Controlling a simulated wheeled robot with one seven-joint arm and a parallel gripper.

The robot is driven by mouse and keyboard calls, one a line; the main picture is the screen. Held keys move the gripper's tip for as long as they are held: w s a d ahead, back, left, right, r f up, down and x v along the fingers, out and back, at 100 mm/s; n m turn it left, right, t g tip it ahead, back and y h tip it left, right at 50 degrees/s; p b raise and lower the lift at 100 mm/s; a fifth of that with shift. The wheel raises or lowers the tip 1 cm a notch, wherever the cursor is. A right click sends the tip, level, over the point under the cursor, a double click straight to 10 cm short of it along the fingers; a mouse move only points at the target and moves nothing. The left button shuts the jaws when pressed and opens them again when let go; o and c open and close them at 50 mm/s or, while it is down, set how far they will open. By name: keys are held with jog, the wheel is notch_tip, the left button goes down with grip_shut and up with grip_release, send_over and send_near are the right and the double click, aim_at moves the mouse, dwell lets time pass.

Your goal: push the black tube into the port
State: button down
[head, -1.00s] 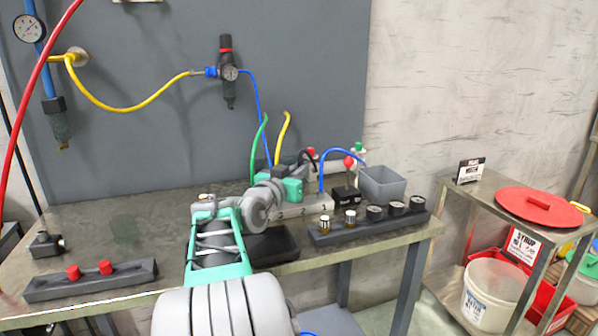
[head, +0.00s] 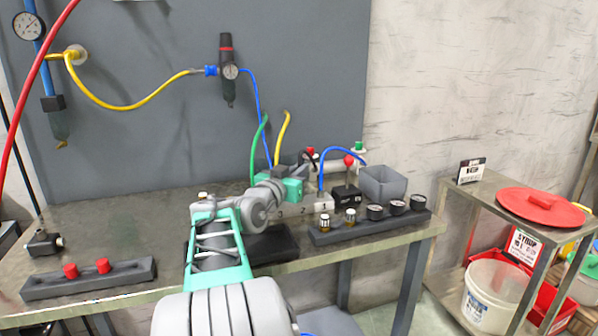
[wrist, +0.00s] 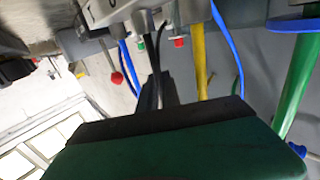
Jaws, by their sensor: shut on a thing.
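The black tube (wrist: 153,62) runs up from between my gripper's jaws (wrist: 165,92) in the wrist view. Its upper end meets the underside of the pale grey port block (wrist: 125,12); I cannot tell how deep it sits in the port. In the head view a short dark arc of the tube (head: 311,157) shows by my gripper (head: 302,166), above the numbered port block (head: 318,204) on the bench. My gripper is shut on the tube. My arm hides part of the block, and the port opening is not visible.
Green (head: 256,150), yellow (head: 281,138) and blue (head: 340,152) tubes stand close around the block. A grey bin (head: 383,184) and a rack of gauges (head: 372,228) stand to the right. The bench's left middle (head: 125,225) is clear.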

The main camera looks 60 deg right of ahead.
jog(key=shift+f+b, duration=0.6)
jog(key=shift+f, duration=0.1)
jog(key=c, duration=1.5)
grip_release()
jog(key=a, duration=0.7)
jog(key=shift+a+r, duration=0.1)
jog(key=shift+a, duration=0.3)
